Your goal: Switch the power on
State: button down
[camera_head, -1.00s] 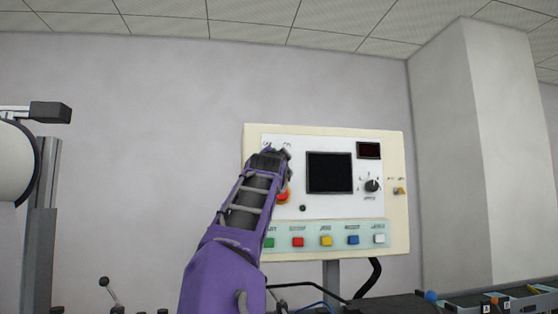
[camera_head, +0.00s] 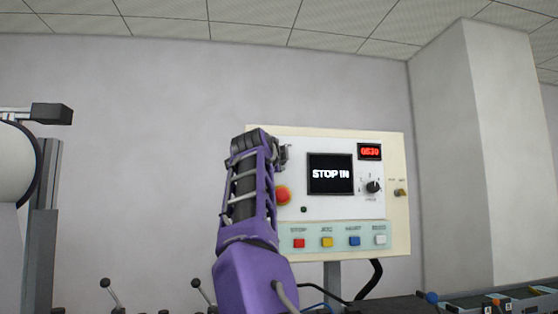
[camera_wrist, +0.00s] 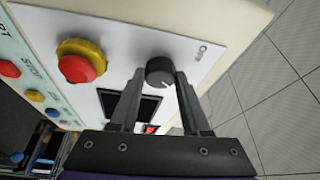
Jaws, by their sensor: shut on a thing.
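The control panel (camera_head: 390,225) is a cream box on the wall side, with a white face. A round black knob with a white pointer mark (camera_wrist: 160,75) is in the wrist view, next to a small label. My gripper (camera_wrist: 161,84) has one finger on each side of this knob and is shut on it. In the head view my gripper (camera_head: 283,154) is at the panel's upper left and hides the knob. The panel screen (camera_head: 330,174) is lit and reads "STOP IN". The small display (camera_head: 369,152) shows red digits.
A red mushroom button on a yellow collar (camera_wrist: 80,62) is close beside the knob; it also shows in the head view (camera_head: 283,195). A row of coloured buttons runs below, including a yellow one (camera_head: 327,242). A rotary dial (camera_head: 373,187) is at the right.

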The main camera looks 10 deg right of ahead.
jog(key=shift+a+r, duration=0.1)
jog(key=shift+r, duration=0.05)
dwell(0.4)
jog(key=shift+c, duration=1.8)
grip_release()
jog(key=shift+f, duration=0.2)
jog(key=b+v, duration=1)
jog(key=v, duration=0.7)
jog(key=shift+s+r, duration=0.15)
jog(key=shift+r, duration=0.05)
